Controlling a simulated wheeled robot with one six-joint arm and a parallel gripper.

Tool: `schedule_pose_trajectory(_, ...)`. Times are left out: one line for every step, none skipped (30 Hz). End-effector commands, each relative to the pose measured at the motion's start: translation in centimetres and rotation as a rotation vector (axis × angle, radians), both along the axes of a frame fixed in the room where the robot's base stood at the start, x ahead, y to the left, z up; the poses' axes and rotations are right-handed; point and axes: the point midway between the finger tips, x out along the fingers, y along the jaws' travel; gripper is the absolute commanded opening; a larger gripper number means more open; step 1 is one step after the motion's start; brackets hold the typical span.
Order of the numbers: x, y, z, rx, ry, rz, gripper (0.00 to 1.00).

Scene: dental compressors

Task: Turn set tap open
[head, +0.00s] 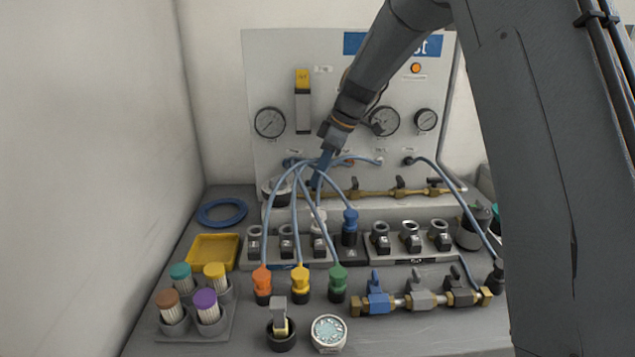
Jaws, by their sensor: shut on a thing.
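My gripper (320,172) reaches down in front of the panel to the left part of the brass rail (376,193). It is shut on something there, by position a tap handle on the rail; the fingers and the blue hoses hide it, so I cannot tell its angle. Other dark-handled taps on the same rail stand to the right: one (354,184) close by, one (400,183) in the middle and one (433,183) near the right end. No label readable here tells which tap is the set tap.
Blue hoses (334,224) arch close below my gripper to orange, yellow and green plugs. A front manifold (412,301) holds blue, grey and black taps. Gauges (270,122) sit on the panel (275,70). A yellow tray (212,252) and capped brushes (181,278) stand at left.

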Motion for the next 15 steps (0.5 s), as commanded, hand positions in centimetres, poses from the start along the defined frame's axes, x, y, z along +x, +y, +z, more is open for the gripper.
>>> schedule_pose_trajectory(0.11, -0.07, -0.19, -0.001, 0.000, 0.022, 0.00)
schedule_pose_trajectory(0.13, -0.06, -0.16, 0.000, 0.000, 0.035, 0.00)
schedule_pose_trajectory(0.15, -0.06, -0.14, 0.000, -0.001, 0.050, 0.00)
schedule_pose_trajectory(0.14, -0.07, -0.13, 0.000, -0.001, 0.061, 0.00)
schedule_pose_trajectory(0.13, -0.07, -0.12, -0.001, 0.000, 0.070, 0.00)
schedule_pose_trajectory(0.13, -0.06, -0.11, -0.001, 0.000, 0.081, 0.00)
schedule_pose_trajectory(0.14, -0.07, -0.10, -0.001, 0.000, 0.089, 0.00)
schedule_pose_trajectory(0.14, -0.06, -0.09, -0.001, 0.000, 0.095, 0.00)
schedule_pose_trajectory(0.14, -0.06, -0.07, -0.001, 0.000, 0.102, 0.00)
schedule_pose_trajectory(0.14, -0.06, -0.06, -0.001, 0.000, 0.105, 0.00)
schedule_pose_trajectory(0.13, -0.06, -0.03, -0.001, 0.001, 0.108, 0.00)
schedule_pose_trajectory(0.13, -0.06, -0.02, -0.001, 0.000, 0.113, 0.00)
schedule_pose_trajectory(0.13, -0.06, -0.01, -0.001, 0.000, 0.115, 0.00)
schedule_pose_trajectory(0.13, -0.06, 0.00, -0.001, 0.001, 0.116, 0.00)
schedule_pose_trajectory(0.12, -0.05, 0.00, -0.001, 0.000, 0.117, 0.00)
